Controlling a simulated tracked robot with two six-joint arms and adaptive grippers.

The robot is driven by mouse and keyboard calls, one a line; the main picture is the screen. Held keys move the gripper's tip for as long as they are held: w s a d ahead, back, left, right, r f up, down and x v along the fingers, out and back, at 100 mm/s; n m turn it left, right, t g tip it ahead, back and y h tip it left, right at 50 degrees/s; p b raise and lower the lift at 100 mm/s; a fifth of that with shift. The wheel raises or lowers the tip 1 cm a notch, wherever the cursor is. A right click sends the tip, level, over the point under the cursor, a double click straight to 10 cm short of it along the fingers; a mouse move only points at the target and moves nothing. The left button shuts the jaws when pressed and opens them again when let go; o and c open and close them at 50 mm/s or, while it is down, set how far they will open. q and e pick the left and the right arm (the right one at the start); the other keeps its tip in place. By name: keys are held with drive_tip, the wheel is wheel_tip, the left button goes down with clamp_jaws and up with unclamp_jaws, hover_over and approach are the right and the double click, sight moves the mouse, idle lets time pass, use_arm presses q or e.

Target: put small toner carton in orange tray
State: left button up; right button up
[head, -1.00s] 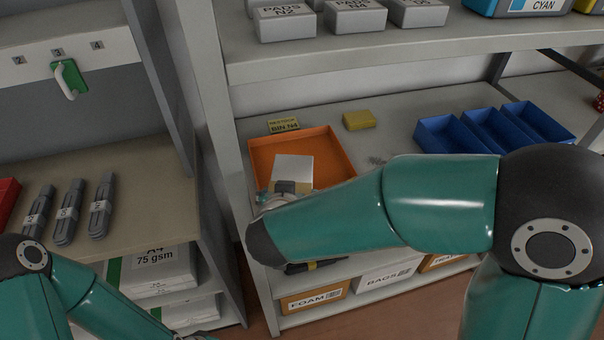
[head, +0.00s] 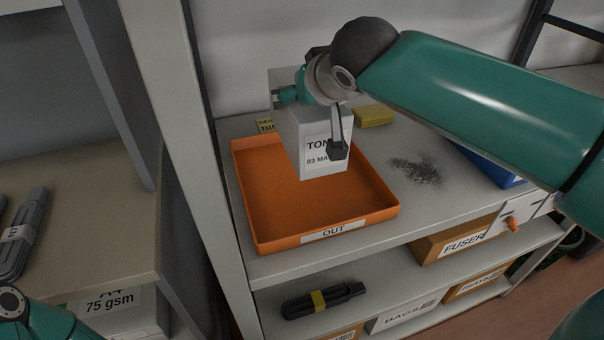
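The carton appears to hang above the tray floor, but the exact gap is hard to tell. The tray is otherwise empty. My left gripper is out of view.
A grey shelf post (head: 170,130) stands left of the tray.

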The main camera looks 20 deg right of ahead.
sight(305, 117)
wheel_tip(305, 117, down, 9)
drive_tip(key=shift+f+b, duration=0.2)
drive_tip(key=shift+b, duration=1.05)
drive_tip(key=o, duration=1.6)
drive_tip(key=shift+f, duration=0.1)
drive_tip(key=shift+c, duration=0.2)
drive_tip(key=shift+s, duration=0.1)
drive_tip(key=v, duration=1.2)
